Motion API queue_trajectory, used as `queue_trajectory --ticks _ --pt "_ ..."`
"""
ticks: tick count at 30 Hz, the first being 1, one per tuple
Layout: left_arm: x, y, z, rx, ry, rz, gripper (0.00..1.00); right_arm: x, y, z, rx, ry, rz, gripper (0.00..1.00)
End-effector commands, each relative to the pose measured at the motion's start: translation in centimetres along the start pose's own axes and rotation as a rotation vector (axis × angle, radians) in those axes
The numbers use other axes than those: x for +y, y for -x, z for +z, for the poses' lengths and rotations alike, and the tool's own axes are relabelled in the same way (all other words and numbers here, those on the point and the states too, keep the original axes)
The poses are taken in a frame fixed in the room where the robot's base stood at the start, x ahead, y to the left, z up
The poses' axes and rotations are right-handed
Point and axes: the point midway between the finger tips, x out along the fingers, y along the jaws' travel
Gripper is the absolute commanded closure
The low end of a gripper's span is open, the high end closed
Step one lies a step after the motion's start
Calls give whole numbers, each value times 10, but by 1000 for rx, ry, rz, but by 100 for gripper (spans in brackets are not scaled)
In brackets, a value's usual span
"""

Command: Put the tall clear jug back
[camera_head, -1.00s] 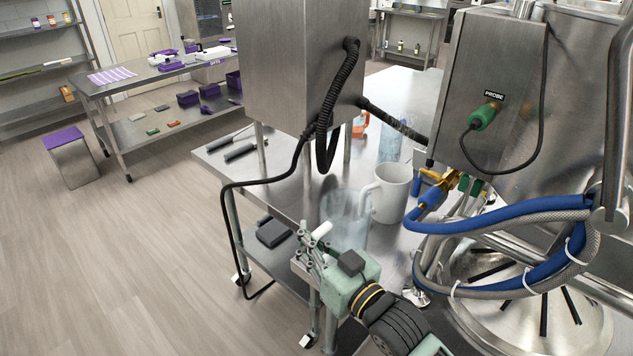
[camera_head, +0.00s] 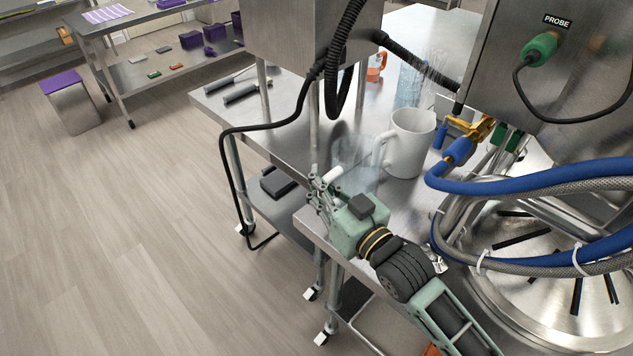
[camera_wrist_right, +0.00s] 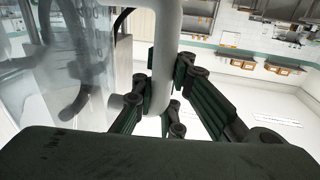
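A clear see-through jug (camera_head: 358,152) shows in the head view at the table's near edge, left of the white jug. My right gripper (camera_head: 325,187) is at its left side, with the pale handle between its fingers. In the right wrist view the handle (camera_wrist_right: 163,60) passes between the fingers (camera_wrist_right: 158,95), which close on it from both sides. The clear wall of the jug (camera_wrist_right: 75,75) fills the left of that view. I cannot tell whether the jug's base touches the table. My left gripper is not in view.
A white jug (camera_head: 408,148) stands close to the right of the clear jug. Another clear vessel (camera_head: 408,88) and an orange-handled item (camera_head: 376,66) stand farther back. A steel box (camera_head: 300,40) with a black hose is to the left. Blue hoses (camera_head: 530,185) hang at right.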

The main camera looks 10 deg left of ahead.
Motion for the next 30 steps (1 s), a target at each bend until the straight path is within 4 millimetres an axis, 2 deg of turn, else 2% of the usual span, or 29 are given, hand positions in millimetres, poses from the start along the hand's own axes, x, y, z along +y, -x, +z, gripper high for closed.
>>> queue_trajectory --ticks 1,5,17,30 --pt "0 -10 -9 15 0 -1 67 0 0 8 3 1 0 100" --pt "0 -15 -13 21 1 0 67 0 0 13 3 2 0 100" --pt "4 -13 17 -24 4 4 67 0 0 12 2 2 0 100" --pt "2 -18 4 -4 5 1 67 0 0 21 2 2 0 100"
